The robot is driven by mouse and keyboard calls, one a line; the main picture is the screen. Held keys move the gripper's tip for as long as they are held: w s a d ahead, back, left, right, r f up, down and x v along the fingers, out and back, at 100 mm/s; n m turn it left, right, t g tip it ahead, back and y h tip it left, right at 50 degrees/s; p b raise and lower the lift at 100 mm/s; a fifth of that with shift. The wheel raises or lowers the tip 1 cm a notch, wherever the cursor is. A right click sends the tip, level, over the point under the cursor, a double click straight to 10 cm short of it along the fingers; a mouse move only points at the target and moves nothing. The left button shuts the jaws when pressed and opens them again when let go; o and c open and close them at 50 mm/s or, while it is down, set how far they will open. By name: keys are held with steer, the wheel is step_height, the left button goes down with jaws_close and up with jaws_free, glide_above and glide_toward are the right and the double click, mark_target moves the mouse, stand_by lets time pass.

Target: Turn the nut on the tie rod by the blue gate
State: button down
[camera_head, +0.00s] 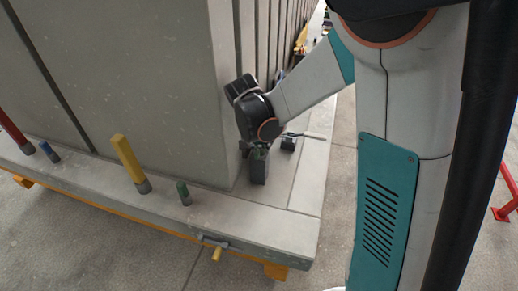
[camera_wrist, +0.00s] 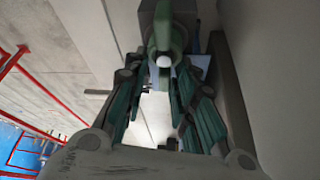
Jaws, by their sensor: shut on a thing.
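My gripper (camera_wrist: 168,66) points down beside the corner of the tall grey panel, its teal fingers drawn close together. In the wrist view its tips meet around a small green-grey fitting with a pale round end (camera_wrist: 163,61), which appears to be the nut on the tie rod; the fingers hide part of it. In the head view, my gripper (camera_head: 259,147) is just above a dark grey post (camera_head: 259,168) on the ledge. The nut cannot be made out there. I cannot identify a blue gate for certain; a blue patch with red rails (camera_wrist: 28,138) shows in the wrist view.
The concrete panel (camera_head: 120,90) rises close on the left of my gripper. A second dark block (camera_head: 288,143) with a thin horizontal bar stands just right.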

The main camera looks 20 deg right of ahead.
steer(key=shift+s+d+m+g, duration=0.25)
steer(key=shift+m+g, duration=0.15)
steer(key=shift+m, duration=0.5)
steer(key=shift+f, duration=0.1)
